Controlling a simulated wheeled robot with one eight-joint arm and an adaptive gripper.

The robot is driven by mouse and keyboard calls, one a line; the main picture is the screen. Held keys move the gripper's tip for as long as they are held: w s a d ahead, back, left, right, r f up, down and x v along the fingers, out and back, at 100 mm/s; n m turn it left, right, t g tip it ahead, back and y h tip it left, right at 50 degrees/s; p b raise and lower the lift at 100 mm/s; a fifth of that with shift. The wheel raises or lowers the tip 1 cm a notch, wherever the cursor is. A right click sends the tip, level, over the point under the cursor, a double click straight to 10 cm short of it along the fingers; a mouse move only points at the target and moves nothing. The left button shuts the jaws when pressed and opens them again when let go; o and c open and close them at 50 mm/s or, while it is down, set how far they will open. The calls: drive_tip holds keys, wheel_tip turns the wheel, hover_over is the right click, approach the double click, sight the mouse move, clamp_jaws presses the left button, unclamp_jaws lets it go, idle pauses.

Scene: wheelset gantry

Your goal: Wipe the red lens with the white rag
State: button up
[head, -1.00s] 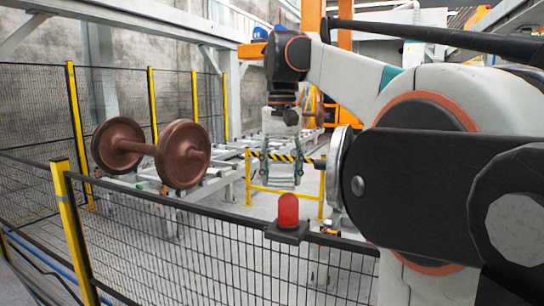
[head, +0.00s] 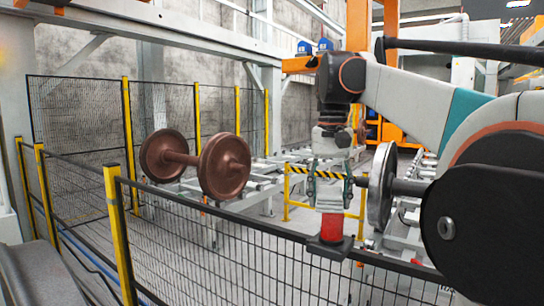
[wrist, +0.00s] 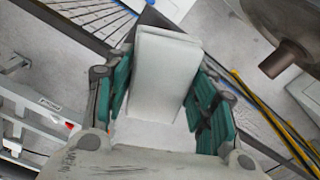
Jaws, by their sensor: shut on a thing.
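The red lens (head: 332,226) stands upright on a dark base on top of the mesh fence. My gripper (head: 331,190) points down directly above it in the head view. The gripper is shut on the white rag (wrist: 166,75), which shows as a pale folded block between the green-padded fingers in the wrist view. In the head view the rag (head: 330,204) hangs between the fingertips, with its lower edge at the lens top. I cannot tell whether they touch. The lens is hidden in the wrist view.
A black mesh fence (head: 240,258) with yellow posts runs across the front. A brown wheelset (head: 226,166) stands behind it at left. A grey wheel (head: 381,187) is close to the right of my gripper. A yellow-black barrier (head: 300,171) stands behind the gripper.

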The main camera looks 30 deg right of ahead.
drive_tip(key=shift+w+a+r, duration=0.1)
drive_tip(key=shift+w, duration=0.35)
wheel_tip(320, 180, up, 4)
drive_tip(key=p, duration=0.3)
drive_tip(key=shift+s+r, duration=0.1)
drive_tip(key=shift+r, duration=0.05)
drive_tip(key=shift+w+r+p, duration=0.15)
drive_tip(key=shift+r+p, duration=0.4)
drive_tip(key=shift+w+r+p, duration=0.15)
drive_tip(key=shift+r+p, duration=0.35)
drive_tip(key=shift+p, duration=0.05)
drive_tip(key=shift+s+r+p, duration=0.2)
drive_tip(key=shift+r+p, duration=0.4)
drive_tip(key=shift+r, duration=0.2)
drive_tip(key=shift+w, duration=0.1)
